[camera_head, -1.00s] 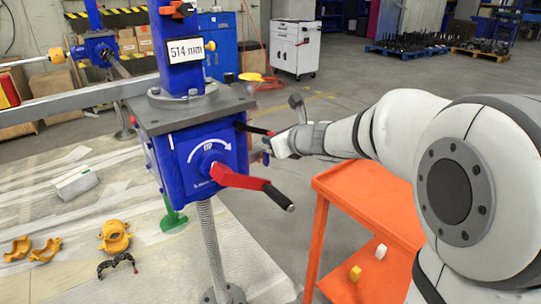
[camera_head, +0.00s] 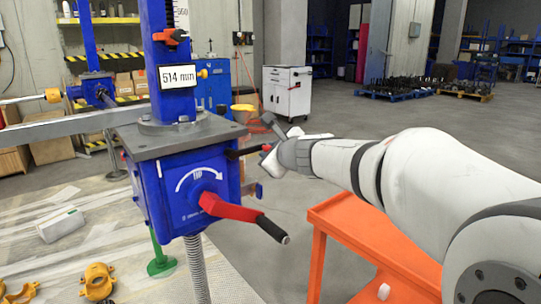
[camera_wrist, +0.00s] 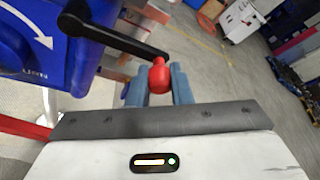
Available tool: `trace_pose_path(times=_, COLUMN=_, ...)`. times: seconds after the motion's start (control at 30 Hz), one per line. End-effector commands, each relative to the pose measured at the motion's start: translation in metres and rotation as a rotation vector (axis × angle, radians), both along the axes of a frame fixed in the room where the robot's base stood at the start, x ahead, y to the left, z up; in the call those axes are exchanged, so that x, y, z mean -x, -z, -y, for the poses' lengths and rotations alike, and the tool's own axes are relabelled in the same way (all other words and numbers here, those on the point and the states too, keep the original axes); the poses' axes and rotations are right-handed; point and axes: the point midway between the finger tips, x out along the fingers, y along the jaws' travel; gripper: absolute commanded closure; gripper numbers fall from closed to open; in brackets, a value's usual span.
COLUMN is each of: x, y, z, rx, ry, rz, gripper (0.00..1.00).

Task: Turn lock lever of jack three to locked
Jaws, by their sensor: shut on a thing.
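The blue screw jack (camera_head: 182,190) stands in the left half of the head view, with a red crank (camera_head: 228,207) on its front. I see no jack number. Its black lock lever (camera_head: 243,152) sticks out from the right side; in the wrist view the lever (camera_wrist: 115,35) runs from the blue housing down to the right and ends in a red knob (camera_wrist: 159,77). My gripper (camera_head: 269,158) is at the lever's outer end. In the wrist view my gripper (camera_wrist: 159,82) has one finger on each side of the knob, shut on it.
A sign reading 514 mm (camera_head: 177,76) is on the column above the grey top plate (camera_head: 180,138). An orange cart (camera_head: 370,240) stands below my arm. The crank handle juts out below my gripper.

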Motion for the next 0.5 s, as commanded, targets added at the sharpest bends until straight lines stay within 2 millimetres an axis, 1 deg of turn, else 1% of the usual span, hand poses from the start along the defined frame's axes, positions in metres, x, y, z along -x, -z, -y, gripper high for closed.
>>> trace_pose_path(times=0.03, x=-0.0002, y=-0.0061, z=-0.0011, rx=0.001, ry=-0.004, rz=0.011, gripper=1.00)
trace_pose_path(times=0.3, x=-0.0001, y=-0.0076, z=-0.0013, rx=0.001, ry=-0.003, rz=0.013, gripper=1.00)
trace_pose_path(times=0.33, x=0.0000, y=-0.0077, z=-0.0014, rx=0.001, ry=-0.003, rz=0.013, gripper=0.80)
trace_pose_path(times=0.5, x=0.0002, y=-0.0077, z=-0.0020, rx=-0.001, ry=-0.005, rz=0.013, gripper=0.66)
